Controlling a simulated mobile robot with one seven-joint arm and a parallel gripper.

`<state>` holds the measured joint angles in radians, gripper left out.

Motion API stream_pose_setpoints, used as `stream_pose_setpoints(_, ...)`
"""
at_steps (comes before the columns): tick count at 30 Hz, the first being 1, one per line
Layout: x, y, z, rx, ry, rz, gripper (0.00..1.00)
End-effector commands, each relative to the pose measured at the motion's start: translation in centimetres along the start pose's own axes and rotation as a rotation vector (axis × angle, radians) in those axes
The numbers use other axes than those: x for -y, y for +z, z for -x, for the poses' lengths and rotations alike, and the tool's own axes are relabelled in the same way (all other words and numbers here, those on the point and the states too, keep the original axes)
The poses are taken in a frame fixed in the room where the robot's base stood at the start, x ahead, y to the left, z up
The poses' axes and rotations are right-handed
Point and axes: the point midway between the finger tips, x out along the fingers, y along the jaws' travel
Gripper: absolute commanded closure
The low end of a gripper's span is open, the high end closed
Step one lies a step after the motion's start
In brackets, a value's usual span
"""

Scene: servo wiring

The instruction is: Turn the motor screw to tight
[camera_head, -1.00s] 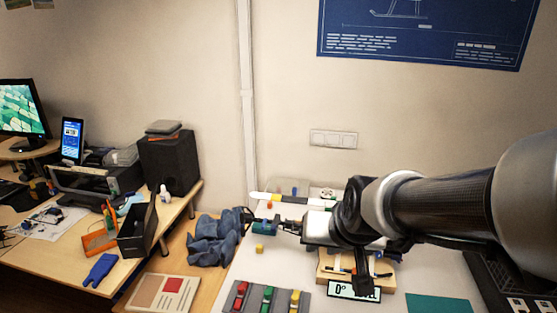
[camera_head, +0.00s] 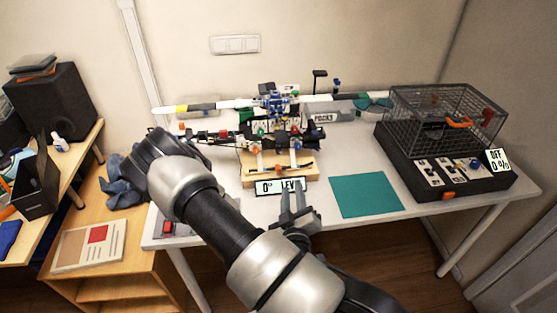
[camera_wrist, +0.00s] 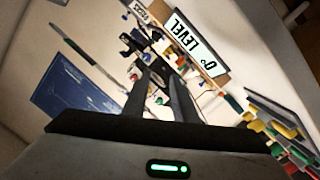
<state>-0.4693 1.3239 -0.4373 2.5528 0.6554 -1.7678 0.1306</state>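The helicopter model (camera_head: 276,106), with blue, black and orange parts, stands on a wooden base (camera_head: 250,173) at the middle of the white table. A "0° LEVEL" sign (camera_head: 280,186) is at the front of the base; it also shows in the wrist view (camera_wrist: 195,47). My gripper (camera_head: 294,190) is in front of the base, just right of the sign's middle, with its two fingers apart and nothing between them. In the wrist view my gripper (camera_wrist: 155,75) points toward the model's parts, apart from them. I cannot pick out the motor screw; the parts are too small.
A teal mat (camera_head: 366,195) lies right of the base. A black mesh cage (camera_head: 445,115) on a switch box marked "OFF 0 %" (camera_head: 497,160) fills the table's right end. My arm crosses the left front and hides part of the colored-block tray (camera_head: 168,227).

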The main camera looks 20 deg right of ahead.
Motion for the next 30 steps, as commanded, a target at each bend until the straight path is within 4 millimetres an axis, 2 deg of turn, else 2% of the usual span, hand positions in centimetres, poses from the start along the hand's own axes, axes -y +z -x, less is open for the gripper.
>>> stream_pose_setpoints(3,0.6,0.1,1.1,-0.094,-0.032,0.096,0.75)
stream_pose_setpoints(7,0.8,-0.3,1.6,-0.143,-0.047,0.133,0.75)
stream_pose_setpoints(14,1.2,0.0,0.6,-0.135,-0.045,0.126,0.75)
stream_pose_setpoints(20,0.9,-0.5,-1.3,-0.148,-0.038,0.127,0.75)
stream_pose_setpoints(30,1.4,-2.1,-8.8,-0.152,-0.047,0.133,0.75)
